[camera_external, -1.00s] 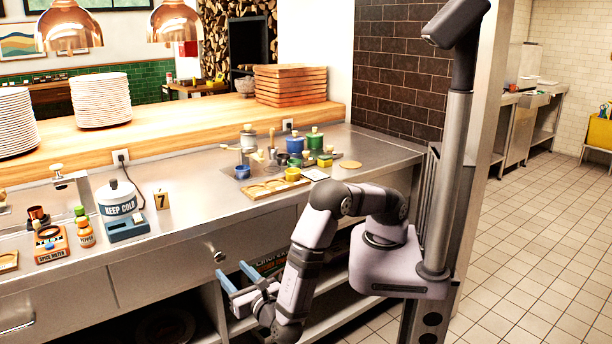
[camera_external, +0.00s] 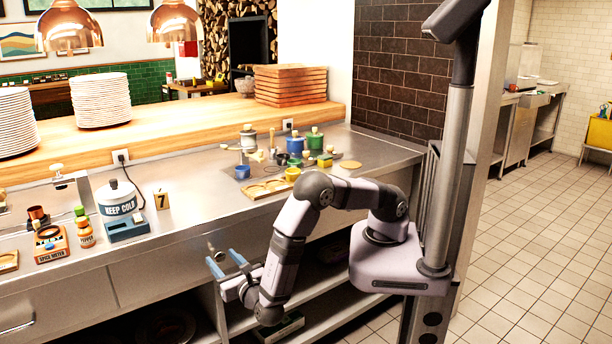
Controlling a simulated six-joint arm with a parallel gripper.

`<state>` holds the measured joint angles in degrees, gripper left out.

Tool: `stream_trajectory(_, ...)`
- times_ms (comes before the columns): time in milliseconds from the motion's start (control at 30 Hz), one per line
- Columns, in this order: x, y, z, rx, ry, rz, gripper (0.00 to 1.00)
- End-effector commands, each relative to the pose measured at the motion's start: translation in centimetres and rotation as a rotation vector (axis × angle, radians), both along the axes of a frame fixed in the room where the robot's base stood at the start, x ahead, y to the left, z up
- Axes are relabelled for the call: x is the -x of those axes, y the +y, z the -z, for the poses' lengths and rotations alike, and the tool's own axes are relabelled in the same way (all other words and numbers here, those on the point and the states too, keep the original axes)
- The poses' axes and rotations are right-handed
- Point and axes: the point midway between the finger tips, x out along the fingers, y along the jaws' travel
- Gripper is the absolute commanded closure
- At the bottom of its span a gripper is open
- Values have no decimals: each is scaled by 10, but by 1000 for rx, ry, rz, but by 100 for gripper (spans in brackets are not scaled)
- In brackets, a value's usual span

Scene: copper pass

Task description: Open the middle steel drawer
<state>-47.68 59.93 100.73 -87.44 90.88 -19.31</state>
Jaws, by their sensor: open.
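The middle steel drawer (camera_external: 170,271) is a flat steel front under the counter and looks closed. Its handle (camera_external: 214,250) is a small bar near the drawer's right part. My gripper (camera_external: 226,264) has its two blue fingers apart, pointing up and left at the handle. The fingertips are at or very close to the handle; I cannot tell whether they touch it or whether it lies between them. The gripper is open and holds nothing that I can see. Part of the drawer front to the right is hidden by my arm.
Another drawer (camera_external: 60,310) with a bar handle (camera_external: 18,326) is at the left. Open shelves (camera_external: 325,310) lie below the counter. The steel countertop (camera_external: 200,205) above holds a white KEEP COLD jug (camera_external: 118,203), a number 7 card (camera_external: 162,199), and several small pots and jars.

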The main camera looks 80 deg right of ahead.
Motion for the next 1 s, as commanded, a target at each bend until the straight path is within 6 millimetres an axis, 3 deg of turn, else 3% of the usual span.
stream_trajectory(267, -1, -1, 0, 1, 1, -1, 55)
stream_trajectory(400, -1, -1, 0, 0, 0, 0, 88)
stream_trajectory(467, 0, -1, 0, 1, 1, 0, 100)
stream_trajectory(767, 5, 5, 0, 0, 1, -1, 100)
stream_trajectory(1000, 30, 31, 1, 0, 0, -6, 100)
